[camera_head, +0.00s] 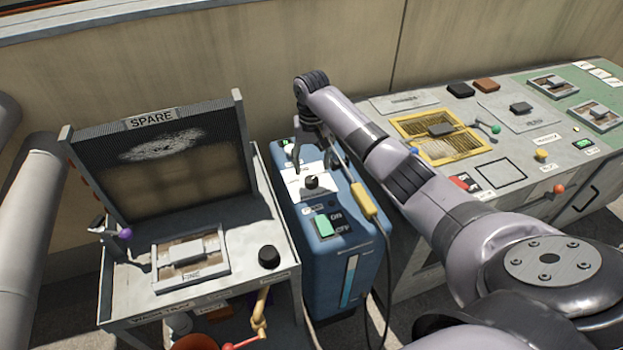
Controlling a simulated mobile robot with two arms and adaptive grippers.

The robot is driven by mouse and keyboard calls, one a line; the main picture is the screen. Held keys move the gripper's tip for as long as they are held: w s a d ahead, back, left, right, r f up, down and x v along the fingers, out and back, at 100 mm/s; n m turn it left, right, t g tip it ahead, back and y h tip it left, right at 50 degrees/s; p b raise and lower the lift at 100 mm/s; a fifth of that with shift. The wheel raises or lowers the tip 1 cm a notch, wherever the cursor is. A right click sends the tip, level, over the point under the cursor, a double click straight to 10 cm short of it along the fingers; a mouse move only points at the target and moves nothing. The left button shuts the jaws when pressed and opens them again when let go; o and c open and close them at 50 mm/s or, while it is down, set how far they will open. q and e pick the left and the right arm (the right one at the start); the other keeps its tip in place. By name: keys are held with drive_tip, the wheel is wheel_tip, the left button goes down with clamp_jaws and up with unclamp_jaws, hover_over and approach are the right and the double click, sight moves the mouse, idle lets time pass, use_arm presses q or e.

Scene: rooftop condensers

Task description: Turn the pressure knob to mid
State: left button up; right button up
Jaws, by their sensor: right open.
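A blue pressure-washer-like unit (345,262) stands in the middle. On its top is a white plate (294,188) with a small black knob (312,182), which I take to be the pressure knob. Its scale marks are too small to read, so its setting cannot be told. My right gripper (319,166) reaches in from the right and hangs over the plate, open, with its fingers spread at and just behind the knob. Whether they touch it cannot be told. My left gripper is not in view.
A green ON/OFF switch (324,224) and a yellow-handled corded tool (364,201) are on the blue unit. A cart (235,284) with a SPARE panel (150,165) stands left. A control bench (524,165) stands right, partly behind my right arm. A wall closes the back.

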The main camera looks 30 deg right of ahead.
sight(312, 180)
wheel_tip(312, 180, down, 4)
drive_tip(key=shift+r, duration=0.15)
wheel_tip(312, 180, down, 2)
drive_tip(key=shift+f, duration=0.55)
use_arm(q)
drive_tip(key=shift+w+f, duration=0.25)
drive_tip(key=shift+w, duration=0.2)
use_arm(e)
drive_tip(key=shift+c, duration=0.6)
drive_tip(key=c, duration=1)
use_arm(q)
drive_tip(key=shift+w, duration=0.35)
use_arm(e)
drive_tip(key=shift+c, duration=0.2)
